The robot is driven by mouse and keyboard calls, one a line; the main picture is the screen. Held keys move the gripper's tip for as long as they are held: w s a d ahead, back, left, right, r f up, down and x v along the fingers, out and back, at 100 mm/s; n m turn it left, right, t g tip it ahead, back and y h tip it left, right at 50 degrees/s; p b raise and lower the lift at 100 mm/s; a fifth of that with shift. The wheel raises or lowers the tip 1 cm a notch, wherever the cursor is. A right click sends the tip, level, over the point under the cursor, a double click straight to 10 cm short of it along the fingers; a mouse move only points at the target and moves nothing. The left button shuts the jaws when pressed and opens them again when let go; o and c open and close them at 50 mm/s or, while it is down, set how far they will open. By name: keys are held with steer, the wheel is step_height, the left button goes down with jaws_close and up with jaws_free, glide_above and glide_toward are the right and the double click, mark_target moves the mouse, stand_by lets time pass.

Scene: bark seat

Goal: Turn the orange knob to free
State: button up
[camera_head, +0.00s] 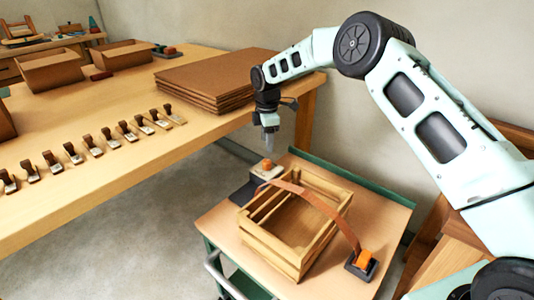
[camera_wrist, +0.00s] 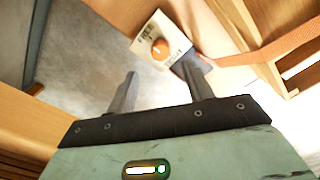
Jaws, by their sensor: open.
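The orange knob (camera_head: 267,163) sits on a pale plate (camera_head: 262,172) at the back left of the cart top, beside the crate. In the wrist view the knob (camera_wrist: 160,50) shows a small white mark. Its plate (camera_wrist: 146,32) carries dark lettering at two ends, too blurred to read surely. My gripper (camera_head: 270,150) is above the knob, pointing down, with a gap between. In the wrist view my gripper (camera_wrist: 161,82) has its fingers wide apart and nothing between them; the knob lies beyond the fingertips.
A slatted wooden crate (camera_head: 268,246) stands on the cart top (camera_head: 340,284). A brown strap (camera_head: 322,207) arches over it, ending at an orange piece on a dark block (camera_head: 361,265). The workbench (camera_head: 120,160) at left holds several clamp-like pieces and stacked brown boards (camera_head: 205,80).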

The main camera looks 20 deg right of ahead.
step_height(320, 180, up, 8)
steer(key=shift+r, duration=0.2)
